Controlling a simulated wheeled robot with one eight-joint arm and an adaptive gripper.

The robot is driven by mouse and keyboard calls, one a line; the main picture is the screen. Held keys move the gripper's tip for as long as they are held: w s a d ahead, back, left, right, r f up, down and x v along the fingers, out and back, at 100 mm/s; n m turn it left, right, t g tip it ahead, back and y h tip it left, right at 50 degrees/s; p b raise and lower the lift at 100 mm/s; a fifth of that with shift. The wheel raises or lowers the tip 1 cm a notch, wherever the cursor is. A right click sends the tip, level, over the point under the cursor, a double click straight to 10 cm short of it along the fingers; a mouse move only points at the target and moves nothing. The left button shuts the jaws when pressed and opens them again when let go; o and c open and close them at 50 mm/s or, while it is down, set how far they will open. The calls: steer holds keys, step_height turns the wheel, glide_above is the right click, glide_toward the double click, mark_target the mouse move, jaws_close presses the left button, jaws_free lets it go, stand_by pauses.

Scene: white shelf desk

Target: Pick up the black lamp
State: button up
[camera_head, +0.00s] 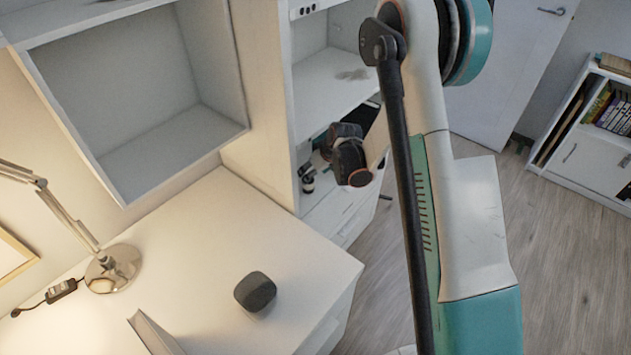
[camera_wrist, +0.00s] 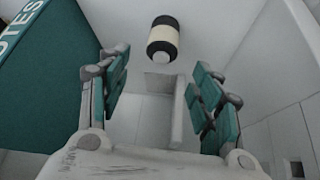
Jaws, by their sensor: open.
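In the wrist view, a small cylinder (camera_wrist: 163,38) with black ends and a cream band lies ahead, beyond the fingertips; it may be the black lamp, but I cannot be sure. My gripper (camera_wrist: 158,68) has its teal fingers spread apart with nothing between them. The cylinder is apart from both fingers. In the head view, a small dark item (camera_head: 307,181) stands inside the cabinet and may be the same thing. A silver, jointed desk lamp (camera_head: 112,268) stands on the desk at the left. My gripper's fingers cannot be made out in the head view.
A teal item lettered "OTES" (camera_wrist: 45,75) stands close on the left in the wrist view, with pale walls around. In the head view, a dark rounded object (camera_head: 255,291) sits on the white desk (camera_head: 215,235), beside the open cabinet (camera_head: 325,85). A bookcase (camera_head: 590,150) stands far right.

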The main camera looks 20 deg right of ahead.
steer(key=b+x, duration=0.3)
steer(key=x, duration=0.3)
steer(key=shift+a+f, duration=0.1)
steer(key=shift+f, duration=0.15)
steer(key=c, duration=1.2)
